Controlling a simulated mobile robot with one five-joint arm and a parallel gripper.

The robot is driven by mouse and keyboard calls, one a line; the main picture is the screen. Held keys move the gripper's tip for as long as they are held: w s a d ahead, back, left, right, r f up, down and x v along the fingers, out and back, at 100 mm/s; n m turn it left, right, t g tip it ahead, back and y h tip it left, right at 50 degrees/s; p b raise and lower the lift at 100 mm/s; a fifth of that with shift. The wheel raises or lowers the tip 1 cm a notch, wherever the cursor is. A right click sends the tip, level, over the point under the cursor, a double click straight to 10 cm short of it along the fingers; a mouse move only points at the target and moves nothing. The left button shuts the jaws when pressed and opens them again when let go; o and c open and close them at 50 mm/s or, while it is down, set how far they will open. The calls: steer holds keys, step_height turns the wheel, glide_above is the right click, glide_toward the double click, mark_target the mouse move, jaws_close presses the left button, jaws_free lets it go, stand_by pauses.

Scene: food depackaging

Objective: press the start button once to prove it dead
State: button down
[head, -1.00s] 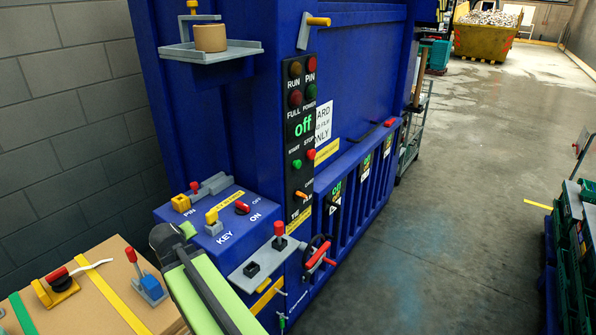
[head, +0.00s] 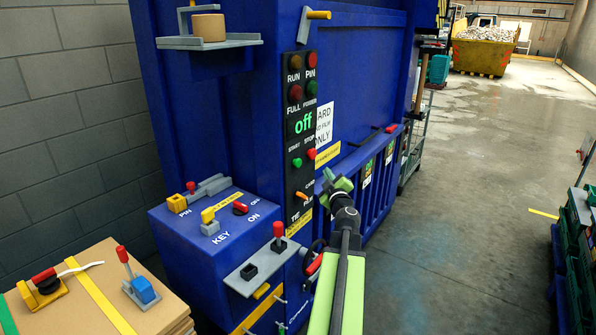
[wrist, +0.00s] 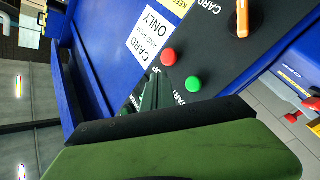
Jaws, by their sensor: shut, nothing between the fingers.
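The green start button (head: 296,162) sits on the black control panel, under the green "off" display (head: 305,124). The red stop button (head: 311,153) is just to its right. In the wrist view the start button (wrist: 193,84) and the stop button (wrist: 169,57) both show plainly, beyond my fingers. My green gripper (head: 335,182) is shut and empty, to the right of and lower than the start button in the head view. In the wrist view the fingertips (wrist: 157,92) appear near the buttons; they do not appear to touch either one.
An orange switch (head: 301,196) is lower on the panel. A blue box with key and pin fittings (head: 195,240) and a grey shelf with a red-knobbed lever (head: 278,230) stand at lower left. Cardboard (head: 100,270) lies front left. Open floor (head: 450,230) is at right.

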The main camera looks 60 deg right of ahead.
mark_target(297, 163)
steer(key=shift+s+d, duration=0.1)
steer(key=shift+s, duration=0.05)
steer(key=w, duration=0.9)
stand_by(2.2)
steer(key=shift+w, duration=0.35)
steer(key=shift+w, duration=0.6)
stand_by(0.8)
steer(key=shift+s, duration=1)
